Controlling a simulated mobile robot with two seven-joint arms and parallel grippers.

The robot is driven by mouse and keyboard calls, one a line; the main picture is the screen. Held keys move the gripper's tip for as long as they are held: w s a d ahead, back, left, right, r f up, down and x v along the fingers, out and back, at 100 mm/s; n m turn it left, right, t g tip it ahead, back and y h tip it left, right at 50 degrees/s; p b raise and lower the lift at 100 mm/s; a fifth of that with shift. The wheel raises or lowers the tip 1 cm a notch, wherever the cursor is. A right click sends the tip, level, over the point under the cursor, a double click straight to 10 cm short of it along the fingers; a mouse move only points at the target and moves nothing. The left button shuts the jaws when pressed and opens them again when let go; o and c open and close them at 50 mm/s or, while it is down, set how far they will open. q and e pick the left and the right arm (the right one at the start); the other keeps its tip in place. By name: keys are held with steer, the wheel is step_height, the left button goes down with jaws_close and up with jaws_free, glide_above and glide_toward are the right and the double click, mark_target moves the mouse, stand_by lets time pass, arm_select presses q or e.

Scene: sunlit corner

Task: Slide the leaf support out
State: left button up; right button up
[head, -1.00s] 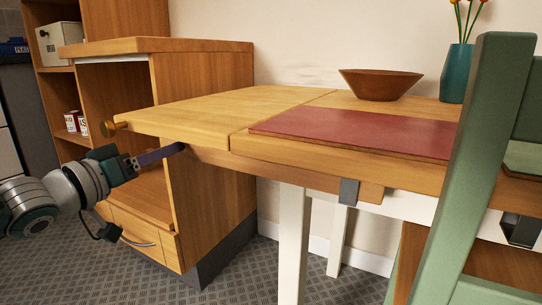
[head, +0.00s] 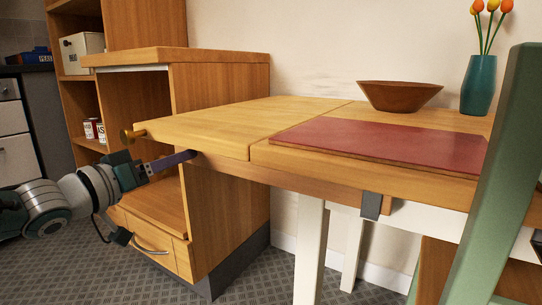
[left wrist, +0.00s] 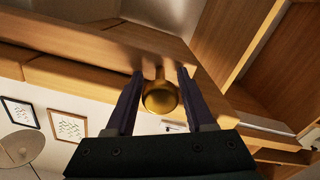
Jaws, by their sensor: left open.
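The leaf support is a wooden bar (head: 300,184) under the near edge of the table. Its right end pokes a little past a grey metal bracket (head: 371,205). Its left end lies under the raised leaf (head: 215,125). My left gripper (head: 192,155) is at that left end, its purple fingers pointing right; they hide the bar's tip in the head view. In the left wrist view a round brass knob (left wrist: 160,96) sits between the fingers of my open left gripper (left wrist: 160,76), with some gap beside it. My right gripper is not in view.
A wooden cabinet (head: 225,180) stands behind the leaf. A red mat (head: 385,142), brown bowl (head: 398,97) and teal vase (head: 478,86) are on the table. A green chair (head: 497,170) blocks the right.

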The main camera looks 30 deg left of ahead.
arm_select(q)
steer(key=s+p, duration=0.5)
steer(key=s, duration=0.5)
steer(key=shift+a, duration=0.4)
steer(key=shift+w, duration=0.1)
